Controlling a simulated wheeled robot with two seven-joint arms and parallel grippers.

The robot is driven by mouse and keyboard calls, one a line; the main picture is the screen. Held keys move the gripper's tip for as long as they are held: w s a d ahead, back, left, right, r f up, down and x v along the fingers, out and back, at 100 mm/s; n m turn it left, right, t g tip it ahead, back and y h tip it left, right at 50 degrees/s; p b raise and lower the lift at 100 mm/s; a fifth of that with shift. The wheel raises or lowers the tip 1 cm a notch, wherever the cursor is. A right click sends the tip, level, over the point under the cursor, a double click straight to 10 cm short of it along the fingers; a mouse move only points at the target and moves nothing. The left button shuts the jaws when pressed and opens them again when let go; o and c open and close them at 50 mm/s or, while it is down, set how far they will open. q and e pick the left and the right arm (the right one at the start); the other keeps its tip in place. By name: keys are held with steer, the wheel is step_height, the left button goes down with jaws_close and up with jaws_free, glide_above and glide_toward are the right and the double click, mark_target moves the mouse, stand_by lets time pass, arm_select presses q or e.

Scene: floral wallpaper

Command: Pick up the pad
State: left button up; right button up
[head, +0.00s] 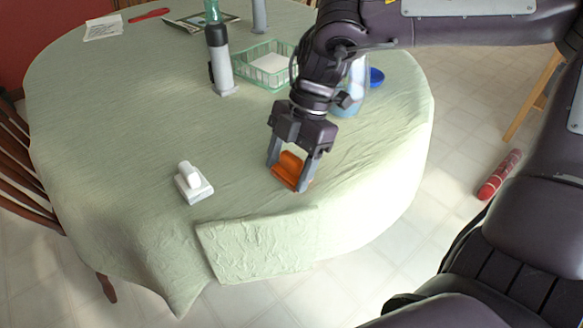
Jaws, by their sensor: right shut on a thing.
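An orange pad (288,172) with a raised grip on top is near the front right of the round, cloth-covered table (130,120). My right gripper (292,172) points down with its two grey fingers on either side of the pad, shut on it. I cannot tell whether the pad still touches the cloth. A second, white pad-like block (193,183) with a raised handle sits on the cloth to the left, apart from the gripper. My left gripper is not in view.
A green basket (266,66), a grey-black cylinder (221,65) and a blue bowl (376,77) stand behind the gripper. A spray bottle is partly hidden by my right arm. A red cylinder (499,175) lies on the floor at right. The table's left middle is clear.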

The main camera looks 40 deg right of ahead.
mark_target(289, 158)
steer(key=shift+r, duration=0.6)
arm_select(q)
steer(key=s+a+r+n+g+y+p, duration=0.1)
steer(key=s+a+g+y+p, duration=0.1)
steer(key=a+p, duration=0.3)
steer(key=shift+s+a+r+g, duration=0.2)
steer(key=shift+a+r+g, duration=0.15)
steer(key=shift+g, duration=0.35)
arm_select(e)
step_height(289, 158, up, 19)
steer(key=shift+f, duration=0.1)
steer(key=shift+o, duration=1.2)
steer(key=shift+c, duration=0.6)
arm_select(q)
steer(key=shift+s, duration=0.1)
